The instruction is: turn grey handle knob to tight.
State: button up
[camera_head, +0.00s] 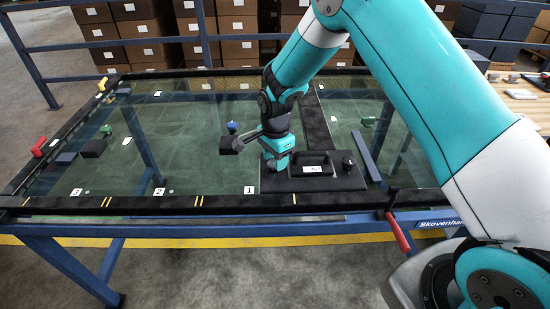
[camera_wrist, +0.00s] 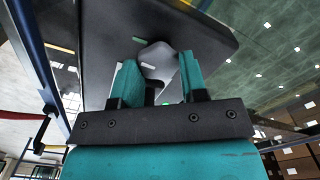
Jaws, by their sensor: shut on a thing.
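The grey handle knob (camera_wrist: 158,56) sits at the end of a black handle plate (camera_wrist: 105,30) in the wrist view. A short pale line shows on the knob, and a small green mark lies on the plate beside it. My gripper (camera_wrist: 158,74) is shut on the knob, with one teal finger on each side. In the head view my gripper (camera_head: 278,163) points down at the left end of the black handle plate (camera_head: 345,183), which lies on the glass. The knob is hidden there behind my gripper.
The plate has a raised grip (camera_head: 314,160) and a black knob (camera_head: 348,161) at its right. The glass pane (camera_head: 200,165) lies on a blue-framed trolley (camera_head: 70,258). Red clamp handles stand at its left (camera_head: 38,147) and front (camera_head: 398,233). Boxes are stacked behind.

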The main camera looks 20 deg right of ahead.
jog(key=o, duration=0.8)
jog(key=shift+w+r, duration=0.1)
jog(key=shift+w, duration=0.05)
jog(key=shift+o, duration=0.6)
notch_tip(320, 180, up, 17)
jog(key=b, duration=0.1)
jog(key=shift+r, duration=0.2)
